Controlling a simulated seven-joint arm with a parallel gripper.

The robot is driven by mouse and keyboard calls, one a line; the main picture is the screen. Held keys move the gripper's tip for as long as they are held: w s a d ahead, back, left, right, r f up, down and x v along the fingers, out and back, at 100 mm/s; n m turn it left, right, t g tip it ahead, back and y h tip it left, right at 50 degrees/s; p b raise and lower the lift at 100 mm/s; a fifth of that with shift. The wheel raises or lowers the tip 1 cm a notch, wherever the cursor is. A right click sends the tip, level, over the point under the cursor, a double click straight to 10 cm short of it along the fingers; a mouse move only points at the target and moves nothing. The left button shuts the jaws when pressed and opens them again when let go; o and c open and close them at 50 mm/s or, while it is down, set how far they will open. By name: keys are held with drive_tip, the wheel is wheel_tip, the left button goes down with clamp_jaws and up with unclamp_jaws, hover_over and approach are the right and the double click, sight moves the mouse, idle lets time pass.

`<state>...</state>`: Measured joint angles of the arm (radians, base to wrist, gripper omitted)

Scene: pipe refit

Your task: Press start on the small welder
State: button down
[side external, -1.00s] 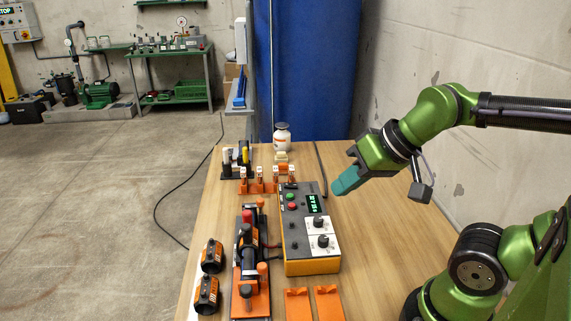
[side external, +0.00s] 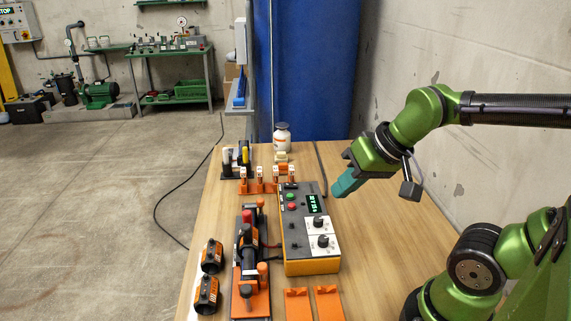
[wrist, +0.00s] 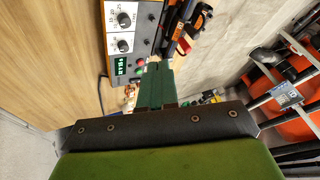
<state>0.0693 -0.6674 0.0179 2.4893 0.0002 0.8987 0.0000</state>
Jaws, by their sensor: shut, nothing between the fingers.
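The small welder (side external: 297,226) is a grey-topped box with orange sides on the wooden table. Its top carries a green button (side external: 290,196), a red button (side external: 291,206), a lit green display (side external: 314,204) and two black knobs. My gripper (side external: 338,190) has teal fingers, shut and empty. It hangs tilted, to the right of the welder's button end, apart from it. In the wrist view the welder (wrist: 142,30) lies at the top, with its display (wrist: 122,62) and red button (wrist: 140,62) just left of the shut fingers (wrist: 157,68). The start label cannot be read.
A clamp fixture with a black pipe (side external: 248,240) stands left of the welder. Two black fittings (side external: 207,275) lie further left. Orange plates (side external: 312,303) lie in front, and an orange rack (side external: 268,186) and a white bottle (side external: 282,139) behind. The table right of the welder is clear.

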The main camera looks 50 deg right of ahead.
drive_tip(key=w+d+f+m+h, duration=0.1)
drive_tip(key=w+d+f, duration=0.2)
drive_tip(key=w, duration=0.2)
drive_tip(key=w+d+f+m+h, duration=0.1)
drive_tip(key=w+d+f+m, duration=0.1)
drive_tip(key=w+d, duration=0.25)
drive_tip(key=w+d+f+m, duration=0.1)
drive_tip(key=w+d+f, duration=0.2)
drive_tip(key=w, duration=0.3)
wheel_tip(320, 180, up, 2)
drive_tip(key=r+m+t, duration=0.1)
drive_tip(key=m+t, duration=0.1)
drive_tip(key=t, duration=0.1)
hover_over(293, 199)
drive_tip(key=shift+f+h, duration=0.25)
drive_tip(key=shift+h, duration=0.15)
drive_tip(key=shift+f, duration=0.15)
drive_tip(key=shift+f, duration=4.3)
drive_tip(key=shift+f, duration=0.1)
drive_tip(key=shift+f, duration=0.3)
